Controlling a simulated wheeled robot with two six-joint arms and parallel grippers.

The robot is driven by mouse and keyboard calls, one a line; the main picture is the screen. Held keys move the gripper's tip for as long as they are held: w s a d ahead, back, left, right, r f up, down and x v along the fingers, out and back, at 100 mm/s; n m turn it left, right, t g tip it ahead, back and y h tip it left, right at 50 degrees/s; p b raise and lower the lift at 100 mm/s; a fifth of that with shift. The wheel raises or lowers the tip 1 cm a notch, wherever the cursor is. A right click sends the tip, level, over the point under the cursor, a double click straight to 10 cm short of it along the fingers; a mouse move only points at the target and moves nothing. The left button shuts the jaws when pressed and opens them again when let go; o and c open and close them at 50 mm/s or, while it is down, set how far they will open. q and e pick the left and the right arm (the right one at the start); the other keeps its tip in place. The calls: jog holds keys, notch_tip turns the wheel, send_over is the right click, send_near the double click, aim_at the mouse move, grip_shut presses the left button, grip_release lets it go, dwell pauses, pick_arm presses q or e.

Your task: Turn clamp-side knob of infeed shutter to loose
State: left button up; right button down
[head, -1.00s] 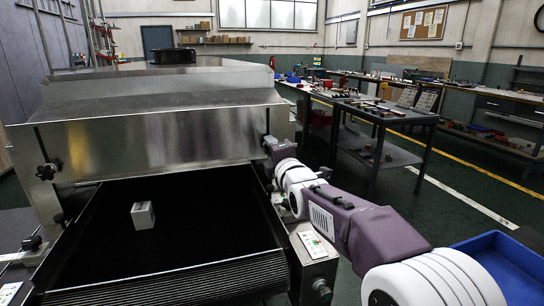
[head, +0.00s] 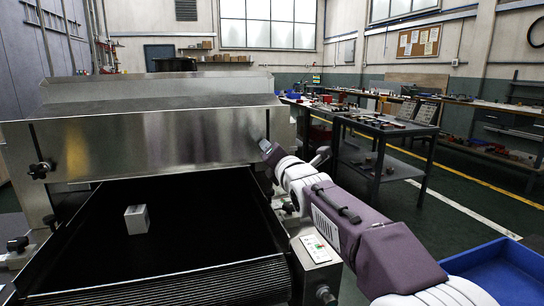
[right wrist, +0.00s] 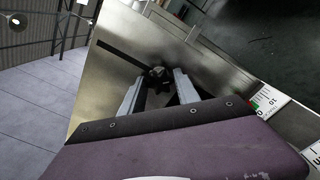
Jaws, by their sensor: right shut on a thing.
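The infeed shutter (head: 150,140) is a wide steel plate across the dryer mouth. A black star knob (head: 40,170) sits at its left end, with a dark slot above it. At its right end, my right gripper (head: 265,147) hides the other knob in the head view. The right wrist view shows that black knob (right wrist: 157,74) between the two grey fingers of my right gripper (right wrist: 158,82), beside a dark slot in the steel. The gripper is shut on the knob. I cannot read the knob's turn position. My left gripper is not in view.
A grey block (head: 137,220) stands on the black conveyor belt (head: 190,225) before the shutter. A control box with a labelled panel (head: 316,248) is at the belt's right side. A blue bin (head: 495,270) and a dark metal table (head: 385,130) stand farther right.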

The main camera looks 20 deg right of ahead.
dwell(0.4)
jog(key=c, duration=0.9)
grip_release()
jog(key=s, duration=0.9)
jog(key=shift+d, duration=0.15)
